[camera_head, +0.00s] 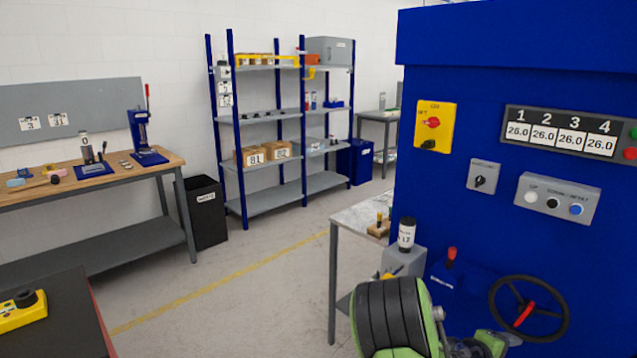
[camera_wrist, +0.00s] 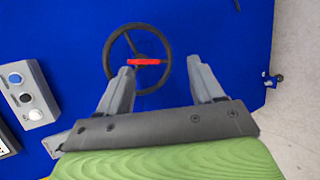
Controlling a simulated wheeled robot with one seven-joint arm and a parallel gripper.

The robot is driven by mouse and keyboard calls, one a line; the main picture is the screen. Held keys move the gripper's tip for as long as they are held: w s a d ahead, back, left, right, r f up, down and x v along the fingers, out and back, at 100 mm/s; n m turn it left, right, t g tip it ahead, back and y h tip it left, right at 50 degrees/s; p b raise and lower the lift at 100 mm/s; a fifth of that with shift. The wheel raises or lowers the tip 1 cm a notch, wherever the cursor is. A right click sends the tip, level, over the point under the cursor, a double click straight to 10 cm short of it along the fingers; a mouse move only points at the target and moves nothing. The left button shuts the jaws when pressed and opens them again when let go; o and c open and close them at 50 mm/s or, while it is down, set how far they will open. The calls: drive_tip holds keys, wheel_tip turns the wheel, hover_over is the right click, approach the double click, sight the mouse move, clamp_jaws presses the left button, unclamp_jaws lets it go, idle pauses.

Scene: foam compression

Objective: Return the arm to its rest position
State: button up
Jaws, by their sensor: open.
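My gripper (camera_wrist: 159,68) is open and empty in the wrist view, its two grey fingers spread apart. Beyond the fingers is a black handwheel (camera_wrist: 115,48) with a red spoke on a blue machine front. Whether the fingers touch the wheel cannot be told, but nothing is held between them. In the head view my green and black arm (camera_head: 392,318) stands at the bottom centre, and the fingers are not clearly visible there. The handwheel (camera_head: 493,302) shows to its right.
The blue machine (camera_head: 440,200) fills the right side, with a yellow switch (camera_head: 435,127) and a grey button box (camera_head: 557,199). Open floor (camera_head: 240,300) lies to the left.

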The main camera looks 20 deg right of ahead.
drive_tip(key=a+r+m+t+y+p, duration=0.15)
drive_tip(key=a+r+y, duration=0.25)
drive_tip(key=a, duration=0.6)
drive_tip(key=a+r+m+t+y, duration=0.2)
drive_tip(key=a+r+m+y, duration=0.15)
drive_tip(key=a, duration=0.75)
drive_tip(key=s+a+r+n+y, duration=0.1)
drive_tip(key=s+a+r+y, duration=0.1)
drive_tip(key=s+a, duration=0.4)
drive_tip(key=s+a+r+n+y, duration=0.1)
drive_tip(key=s+a+r+y, duration=0.2)
drive_tip(key=s+a, duration=0.3)
drive_tip(key=a+r+t, duration=0.1)
drive_tip(key=a, duration=0.3)
drive_tip(key=shift+s+a+r+p, duration=0.15)
drive_tip(key=shift+r+p, duration=0.15)
drive_tip(key=shift+r, duration=0.05)
